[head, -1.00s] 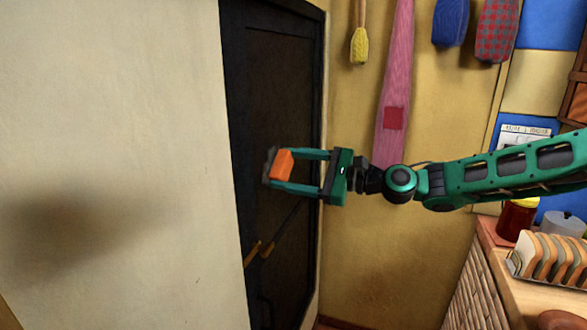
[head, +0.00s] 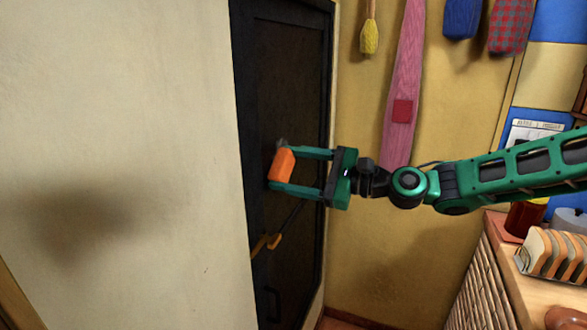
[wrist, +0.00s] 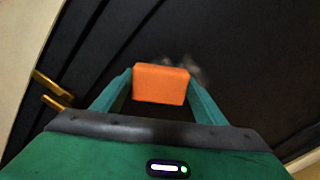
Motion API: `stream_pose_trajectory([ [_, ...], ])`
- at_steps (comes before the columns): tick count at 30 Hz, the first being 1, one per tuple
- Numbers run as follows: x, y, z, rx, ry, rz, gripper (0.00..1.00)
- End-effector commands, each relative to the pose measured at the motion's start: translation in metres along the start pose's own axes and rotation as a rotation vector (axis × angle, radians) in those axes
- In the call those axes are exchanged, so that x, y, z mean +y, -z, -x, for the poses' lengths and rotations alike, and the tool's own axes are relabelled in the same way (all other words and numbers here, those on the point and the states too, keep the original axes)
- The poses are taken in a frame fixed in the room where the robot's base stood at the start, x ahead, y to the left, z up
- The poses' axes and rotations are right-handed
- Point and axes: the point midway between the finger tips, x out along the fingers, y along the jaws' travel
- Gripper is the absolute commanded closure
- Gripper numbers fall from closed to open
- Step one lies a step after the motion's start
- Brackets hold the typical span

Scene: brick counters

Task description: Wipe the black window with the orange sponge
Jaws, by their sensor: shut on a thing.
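The orange sponge (head: 281,164) is held between the two fingers of my gripper (head: 280,168), which is shut on it. The black window (head: 292,75) is a tall dark framed panel in the wall, left of my gripper in the head view. The sponge is in front of the panel; whether it touches cannot be told. In the wrist view the sponge (wrist: 161,84) is between the fingertips, with the dark panel (wrist: 250,60) behind it. Greyish smudges (wrist: 190,68) show on the panel just beyond the sponge.
A brass handle (head: 267,242) is low on the panel's left side. A pale wall (head: 120,120) fills the left. A toast rack (head: 550,252) stands on the counter at lower right.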

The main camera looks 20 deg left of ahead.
Motion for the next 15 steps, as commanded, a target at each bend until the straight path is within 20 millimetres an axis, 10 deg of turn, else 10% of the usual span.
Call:
stream_pose_trajectory([
  [15,0.024,-0.019,-0.004,-0.003,-0.002,0.001,0.52],
])
